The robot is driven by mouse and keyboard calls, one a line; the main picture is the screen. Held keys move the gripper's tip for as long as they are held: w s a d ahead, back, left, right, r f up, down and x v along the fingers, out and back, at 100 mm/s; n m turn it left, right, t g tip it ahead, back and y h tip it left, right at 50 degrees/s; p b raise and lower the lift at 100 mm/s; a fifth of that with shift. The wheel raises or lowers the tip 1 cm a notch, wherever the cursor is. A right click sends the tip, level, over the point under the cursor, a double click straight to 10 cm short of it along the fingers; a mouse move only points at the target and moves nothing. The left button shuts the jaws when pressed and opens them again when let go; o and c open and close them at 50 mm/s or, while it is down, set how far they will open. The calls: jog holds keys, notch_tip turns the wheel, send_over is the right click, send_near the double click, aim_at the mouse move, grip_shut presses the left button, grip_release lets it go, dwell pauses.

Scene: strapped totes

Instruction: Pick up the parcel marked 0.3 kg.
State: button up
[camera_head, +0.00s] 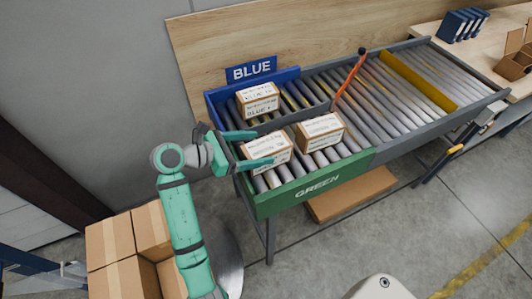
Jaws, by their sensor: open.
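Three small white-and-brown parcels with printed labels sit at the left end of the roller conveyor. One parcel (258,97) is in the blue-walled lane. Two are in the green-walled lane: a left parcel (270,147) and a right parcel (321,131). The label print is too small to read a weight, so I cannot tell which is marked 0.3 kg. My gripper (264,147) is open at the left parcel. One finger shows beyond its far left edge, and the other crosses in front of its near side. I cannot tell whether they touch it.
The roller conveyor (385,100) has a blue end wall (225,92), a green side wall (320,183), an orange diverter arm (350,75) and a yellow strip (418,82). Brown cartons (110,240) stand at lower left. The floor at front right is mostly clear.

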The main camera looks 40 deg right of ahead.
aim_at(267, 148)
jog(key=x, duration=0.4)
jog(key=shift+w+f, duration=0.1)
jog(key=shift+f, duration=0.15)
jog(key=shift+d, duration=0.15)
jog(key=c, duration=1.4)
jog(key=shift+o, duration=0.2)
jog(key=shift+r, duration=0.1)
